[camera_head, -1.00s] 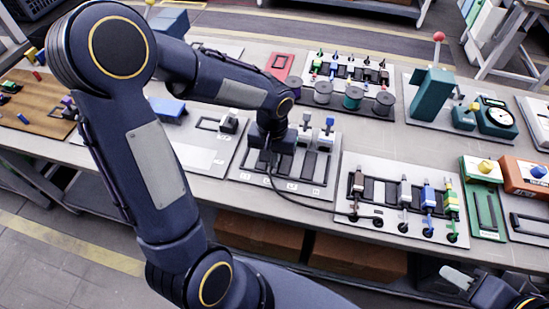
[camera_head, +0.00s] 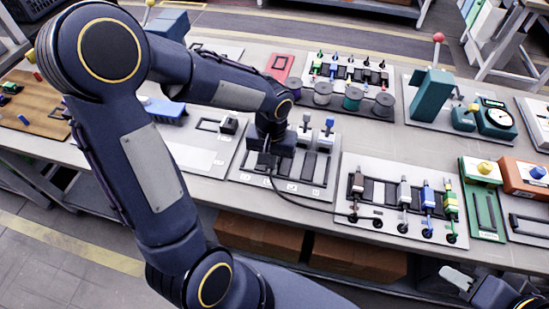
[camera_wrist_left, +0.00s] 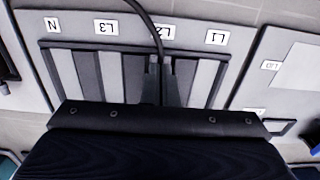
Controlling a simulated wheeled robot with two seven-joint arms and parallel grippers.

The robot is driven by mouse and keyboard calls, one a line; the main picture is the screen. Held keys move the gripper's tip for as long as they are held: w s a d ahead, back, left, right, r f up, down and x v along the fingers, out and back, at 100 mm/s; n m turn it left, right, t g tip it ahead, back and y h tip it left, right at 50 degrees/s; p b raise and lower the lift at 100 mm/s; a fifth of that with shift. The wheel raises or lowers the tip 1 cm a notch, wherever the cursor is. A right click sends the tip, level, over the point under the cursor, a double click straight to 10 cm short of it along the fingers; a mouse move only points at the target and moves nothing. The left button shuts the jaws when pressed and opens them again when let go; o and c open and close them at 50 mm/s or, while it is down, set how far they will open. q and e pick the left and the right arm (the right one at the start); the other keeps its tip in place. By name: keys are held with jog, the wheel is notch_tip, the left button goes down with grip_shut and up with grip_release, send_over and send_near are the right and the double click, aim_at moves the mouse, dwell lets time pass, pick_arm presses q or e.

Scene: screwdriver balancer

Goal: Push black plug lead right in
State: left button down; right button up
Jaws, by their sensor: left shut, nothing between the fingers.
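My left gripper (camera_head: 268,160) points down at the front of the grey socket board (camera_head: 310,192) in the head view. Its fingers (camera_wrist_left: 162,92) are shut with nothing gripped, and they sit over the slots below the label L2 in the left wrist view. My right gripper (camera_head: 457,277) is at the lower right, away from the boards.
A blue-topped plug (camera_head: 329,125) and a grey plug (camera_head: 305,124) stand behind my left gripper on the socket board. The lead board (camera_head: 375,170) to the right holds brown, grey, blue and green-yellow leads. Spools (camera_head: 353,97) and a teal press (camera_head: 430,95) stand behind.

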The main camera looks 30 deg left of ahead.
pick_arm(q)
notch_tip(320, 180, up, 6)
jog(key=p, duration=0.4)
jog(key=shift+r, duration=0.1)
jog(key=shift+s+a, duration=0.1)
